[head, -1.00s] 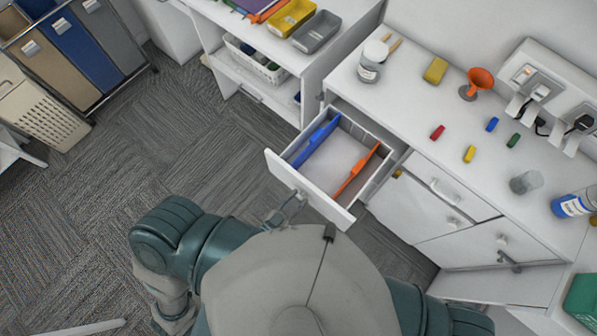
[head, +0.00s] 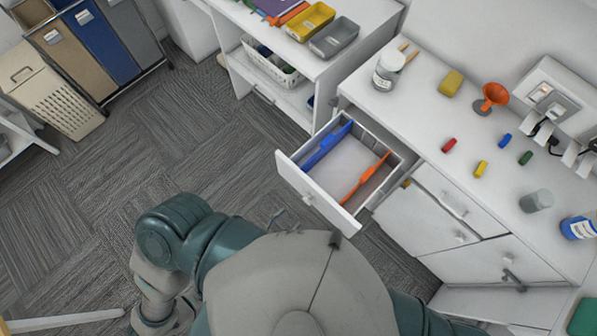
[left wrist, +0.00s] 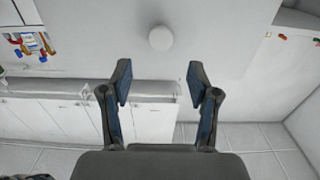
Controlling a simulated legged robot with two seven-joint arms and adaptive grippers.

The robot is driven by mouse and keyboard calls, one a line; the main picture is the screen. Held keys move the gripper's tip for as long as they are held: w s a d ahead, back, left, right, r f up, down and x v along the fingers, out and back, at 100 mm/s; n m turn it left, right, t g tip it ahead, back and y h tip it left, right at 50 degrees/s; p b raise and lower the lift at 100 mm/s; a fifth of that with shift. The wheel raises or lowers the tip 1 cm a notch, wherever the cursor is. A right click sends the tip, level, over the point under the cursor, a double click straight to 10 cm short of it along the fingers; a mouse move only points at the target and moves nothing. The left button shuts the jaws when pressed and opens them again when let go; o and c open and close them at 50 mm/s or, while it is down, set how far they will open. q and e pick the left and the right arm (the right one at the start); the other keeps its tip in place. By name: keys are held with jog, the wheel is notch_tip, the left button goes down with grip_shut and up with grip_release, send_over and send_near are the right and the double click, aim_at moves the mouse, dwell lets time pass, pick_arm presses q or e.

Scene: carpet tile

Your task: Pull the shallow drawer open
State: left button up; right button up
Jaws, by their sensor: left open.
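The shallow drawer (head: 312,197) stands pulled out of the white cabinet in the head view. A blue divider (head: 325,146) and an orange divider (head: 366,175) lie in it. Its pale round knob (head: 307,199) is on the front panel. My left gripper (head: 286,219) is just outside the drawer front, apart from the knob and partly hidden by my body. In the left wrist view its two fingers (left wrist: 160,85) are spread with nothing between them. A pale round thing (left wrist: 160,38) shows beyond them; I cannot tell what it is. My right gripper is not seen.
A lower white shelf unit (head: 270,82) stands left of the drawer. Carpet floor (head: 150,140) is clear left of the drawer.

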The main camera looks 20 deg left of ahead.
pick_arm(q)
jog(key=shift+v, duration=2.25)
jog(key=shift+a, duration=0.1)
